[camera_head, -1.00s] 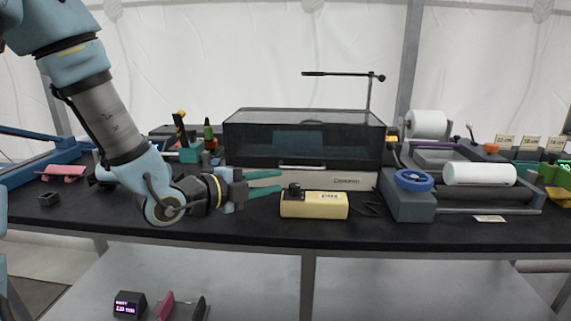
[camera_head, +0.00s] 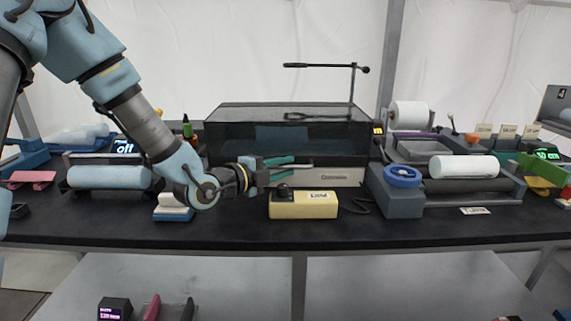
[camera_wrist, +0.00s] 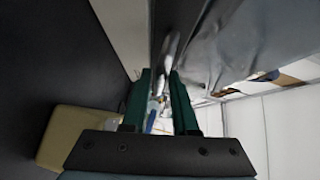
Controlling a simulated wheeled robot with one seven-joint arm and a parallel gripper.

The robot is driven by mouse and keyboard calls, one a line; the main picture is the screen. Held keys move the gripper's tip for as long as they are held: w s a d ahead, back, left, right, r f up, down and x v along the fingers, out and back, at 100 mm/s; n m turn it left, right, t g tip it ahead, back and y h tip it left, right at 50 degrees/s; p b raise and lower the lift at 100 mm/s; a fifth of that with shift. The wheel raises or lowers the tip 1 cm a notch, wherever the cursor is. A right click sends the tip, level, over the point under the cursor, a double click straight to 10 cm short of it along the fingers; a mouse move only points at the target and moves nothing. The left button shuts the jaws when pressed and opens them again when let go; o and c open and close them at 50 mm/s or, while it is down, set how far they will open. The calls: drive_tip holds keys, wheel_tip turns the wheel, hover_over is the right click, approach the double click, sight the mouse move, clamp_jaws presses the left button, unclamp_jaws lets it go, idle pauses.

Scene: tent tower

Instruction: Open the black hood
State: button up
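The black hood (camera_head: 340,144) is a dark, see-through lid on the pale base of a boxy machine (camera_head: 345,177) at the middle of the bench. It looks down, or nearly so; I cannot tell whether its front edge is lifted. A thin silver handle (camera_head: 306,167) runs along its lower front edge. My gripper (camera_head: 291,164) has green fingers, one above and one below the left part of the handle. In the wrist view the narrowed fingers (camera_wrist: 161,78) have the shiny bar between them, and they look shut on it. The fingers hide part of the handle.
A cream box (camera_head: 310,207) with a label stands close in front of the machine, just below my gripper. A grey roller unit (camera_head: 400,198) with a blue knob stands to the right. A thin black stand arm (camera_head: 330,66) rises above the hood.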

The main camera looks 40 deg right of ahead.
drive_tip(key=shift+d, duration=0.3)
drive_tip(key=shift+f, duration=0.1)
clamp_jaws()
idle(1.2)
